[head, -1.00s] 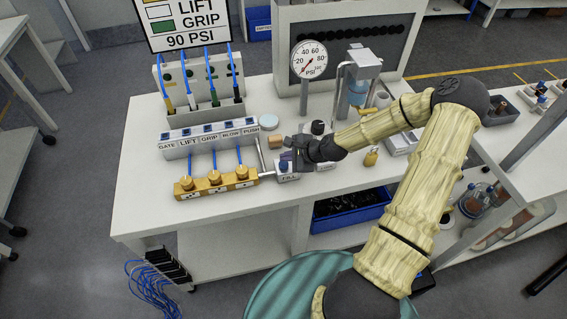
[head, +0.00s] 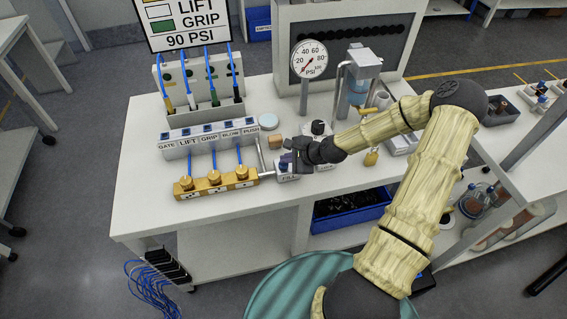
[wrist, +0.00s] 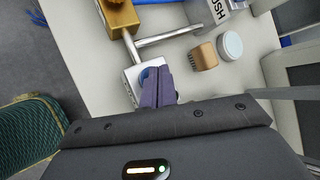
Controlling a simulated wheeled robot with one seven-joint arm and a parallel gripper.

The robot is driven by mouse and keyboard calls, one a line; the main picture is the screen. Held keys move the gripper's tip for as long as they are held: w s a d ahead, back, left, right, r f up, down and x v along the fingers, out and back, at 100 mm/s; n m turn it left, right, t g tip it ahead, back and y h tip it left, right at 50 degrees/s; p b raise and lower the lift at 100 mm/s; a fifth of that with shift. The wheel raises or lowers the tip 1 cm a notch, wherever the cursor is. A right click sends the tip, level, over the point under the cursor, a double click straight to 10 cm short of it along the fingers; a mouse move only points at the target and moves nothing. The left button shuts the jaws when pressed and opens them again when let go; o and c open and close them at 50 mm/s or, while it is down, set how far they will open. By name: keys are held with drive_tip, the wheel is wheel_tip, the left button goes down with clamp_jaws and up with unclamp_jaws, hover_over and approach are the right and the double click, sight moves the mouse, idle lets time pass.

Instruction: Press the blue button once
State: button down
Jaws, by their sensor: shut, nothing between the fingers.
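The blue button (wrist: 147,75) sits on top of a small white box (wrist: 132,82), joined by a metal pipe to the brass block. In the wrist view my gripper's purple-grey fingers (wrist: 158,88) are together, empty, over the button's edge and hide part of it. I cannot tell whether they touch it or how far down it is. In the head view the white box (head: 289,177) stands at the table's front, with my gripper (head: 285,162) just above it, covering the button.
The brass block (head: 216,184) with blue tubes stands left of the box. Behind it is a row of labelled switches (head: 208,139).

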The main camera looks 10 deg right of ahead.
sight(287, 165)
drive_tip(key=shift+f, duration=0.45)
idle(0.5)
drive_tip(key=shift+r, duration=0.1)
drive_tip(key=shift+r+p, duration=0.6)
drive_tip(key=shift+r, duration=0.25)
wheel_tip(287, 165, up, 5)
drive_tip(key=p, duration=0.4)
idle(1.0)
